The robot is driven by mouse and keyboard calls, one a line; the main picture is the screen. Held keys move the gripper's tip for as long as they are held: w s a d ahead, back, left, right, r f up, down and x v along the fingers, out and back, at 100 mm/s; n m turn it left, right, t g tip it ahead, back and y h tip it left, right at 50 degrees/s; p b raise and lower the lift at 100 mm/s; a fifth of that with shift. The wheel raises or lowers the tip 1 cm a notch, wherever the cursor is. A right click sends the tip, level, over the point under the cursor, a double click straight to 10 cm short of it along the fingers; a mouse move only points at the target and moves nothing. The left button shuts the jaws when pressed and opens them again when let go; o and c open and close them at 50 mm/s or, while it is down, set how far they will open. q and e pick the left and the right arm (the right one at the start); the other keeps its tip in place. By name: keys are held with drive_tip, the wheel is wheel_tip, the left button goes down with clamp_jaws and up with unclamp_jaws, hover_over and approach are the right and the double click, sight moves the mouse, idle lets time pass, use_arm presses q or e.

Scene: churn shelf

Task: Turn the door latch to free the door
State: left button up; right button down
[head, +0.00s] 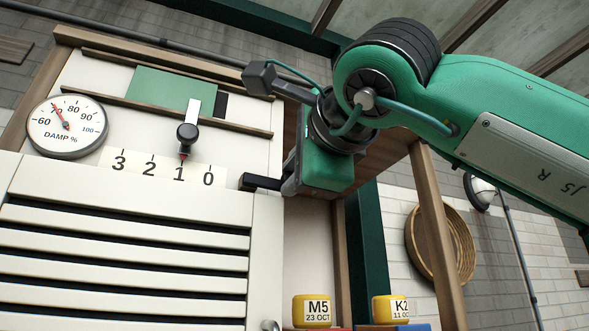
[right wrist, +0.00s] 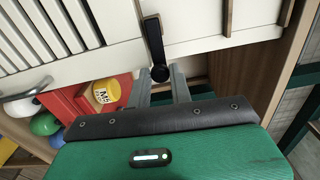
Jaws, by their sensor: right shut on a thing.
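The white slatted door (head: 125,225) fills the lower left of the head view; its slats also show in the right wrist view (right wrist: 50,30). The black door latch (head: 262,183) lies roughly level near the door's upper right corner. In the right wrist view the latch (right wrist: 154,40) runs away from my jaws, its round dark end between the fingers. My right gripper (right wrist: 161,75) is shut on that end. In the head view its green body hides part of the latch and the fingertips. My left gripper is in neither view.
Above the door are a damp gauge (head: 65,127) and a slider (head: 187,138) over a number scale. Yellow labelled M5 (head: 312,311) and K2 (head: 391,310) things stand low right. A metal door handle (right wrist: 25,92) sticks out below the latch. A wooden post (head: 436,230) stands right of my gripper.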

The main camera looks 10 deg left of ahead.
drive_tip(key=shift+r+n, duration=0.1)
drive_tip(key=shift+n, duration=0.3)
drive_tip(key=c, duration=1.3)
unclamp_jaws()
drive_tip(key=b+v, duration=0.4)
drive_tip(key=v, duration=0.9)
drive_tip(key=shift+s+d+b, duration=0.25)
drive_tip(key=shift+s+b, duration=0.1)
